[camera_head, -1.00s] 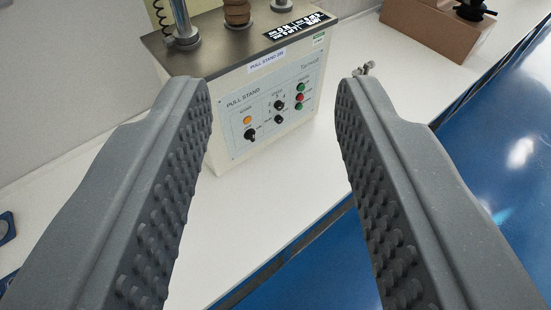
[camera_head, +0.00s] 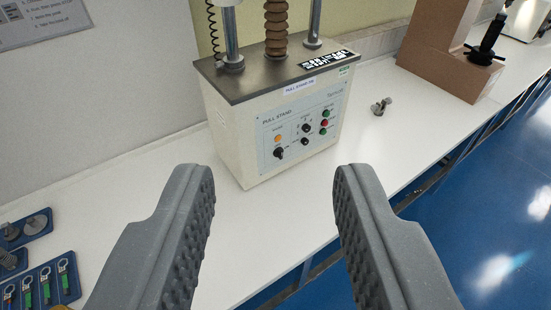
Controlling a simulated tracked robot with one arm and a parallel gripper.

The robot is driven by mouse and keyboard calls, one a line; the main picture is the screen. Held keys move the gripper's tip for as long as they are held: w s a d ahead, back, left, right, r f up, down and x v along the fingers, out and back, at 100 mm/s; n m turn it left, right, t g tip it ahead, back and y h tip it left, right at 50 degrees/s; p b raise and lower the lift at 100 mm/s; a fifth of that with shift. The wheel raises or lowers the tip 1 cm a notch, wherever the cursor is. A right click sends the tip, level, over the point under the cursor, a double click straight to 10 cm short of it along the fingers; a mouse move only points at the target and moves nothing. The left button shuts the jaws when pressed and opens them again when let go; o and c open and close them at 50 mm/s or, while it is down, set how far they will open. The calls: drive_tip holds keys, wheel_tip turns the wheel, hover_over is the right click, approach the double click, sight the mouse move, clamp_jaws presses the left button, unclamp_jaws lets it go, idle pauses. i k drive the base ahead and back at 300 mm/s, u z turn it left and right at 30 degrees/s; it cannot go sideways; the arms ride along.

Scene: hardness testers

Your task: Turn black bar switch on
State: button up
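The pull stand (camera_head: 225,122) is a cream box with a dark top plate, standing on the white bench. Its front panel (camera_head: 290,115) carries an orange lamp (camera_head: 278,138), with a black bar switch (camera_head: 279,153) below it. Two more black knobs (camera_head: 306,128) sit in the middle of the panel, and green and red buttons (camera_head: 324,123) are at its right. My gripper (camera_head: 273,170) is open and empty. Its two grey studded fingers are wide apart, in front of the pull stand and not touching it.
The white bench (camera_head: 265,225) is clear in front of the stand. A small metal part (camera_head: 381,106) lies to its right. A brown machine (camera_head: 435,55) stands further right. Blue trays with tools (camera_head: 42,284) lie at the lower left. A grey wall and blue floor border the bench.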

sight(278, 153)
drive_tip(key=i, duration=0.85)
drive_tip(key=z, duration=0.05)
